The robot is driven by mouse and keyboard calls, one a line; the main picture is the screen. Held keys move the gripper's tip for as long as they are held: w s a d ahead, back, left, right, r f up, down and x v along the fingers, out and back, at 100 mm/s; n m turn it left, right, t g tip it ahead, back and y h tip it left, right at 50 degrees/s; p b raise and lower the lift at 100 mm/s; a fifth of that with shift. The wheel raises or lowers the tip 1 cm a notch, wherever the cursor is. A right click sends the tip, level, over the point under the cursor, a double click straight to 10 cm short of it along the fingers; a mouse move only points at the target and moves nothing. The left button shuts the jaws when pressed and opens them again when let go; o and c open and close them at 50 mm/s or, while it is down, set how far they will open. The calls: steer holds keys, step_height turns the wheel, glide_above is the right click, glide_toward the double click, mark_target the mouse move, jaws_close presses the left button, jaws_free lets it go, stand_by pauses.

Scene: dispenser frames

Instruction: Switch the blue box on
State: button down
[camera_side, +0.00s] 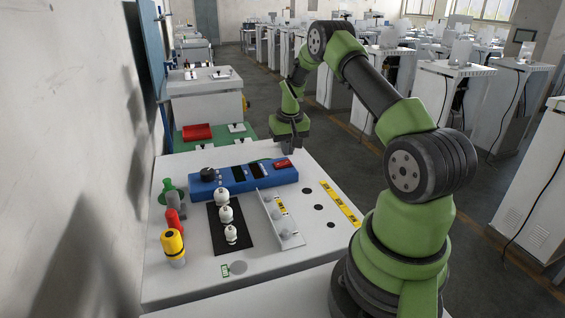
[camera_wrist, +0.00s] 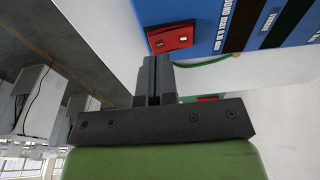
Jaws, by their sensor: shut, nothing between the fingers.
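The blue box (camera_side: 240,187) lies on the white table, with a red switch (camera_side: 284,164) at its right end. In the wrist view the blue box (camera_wrist: 180,10) fills the upper right, and the red switch (camera_wrist: 170,39) sits at its near corner. I cannot tell from the views which way the switch is set. My gripper (camera_side: 291,149) is just behind the box's right end in the side view. In the wrist view its closed fingers (camera_wrist: 157,62) are empty, pointing towards the box, just below the switch and apparently apart from it.
White knobbed pieces (camera_side: 230,234) stand on a black mat left of a white bracket (camera_side: 280,220). A yellow-topped bottle (camera_side: 172,243) and red and green items stand at the table's left. A green cable (camera_wrist: 205,62) runs beside the box. Yellow labels line the right edge.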

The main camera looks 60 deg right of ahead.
mark_target(287, 161)
steer(key=shift+f, duration=1.15)
stand_by(0.5)
steer(key=shift+r, duration=3.5)
steer(key=s+a+r+n+t, duration=0.1)
steer(key=a+r+n+t, duration=0.15)
steer(key=a+r, duration=1.55)
steer(key=s+a+r+n+t+y, duration=0.1)
steer(key=s+a+n+t+y, duration=0.1)
steer(key=s+a, duration=1.1)
steer(key=s+t+y, duration=0.1)
steer(key=s, duration=0.1)
steer(key=shift+s+a+r, duration=0.3)
steer(key=shift+a+r, duration=0.1)
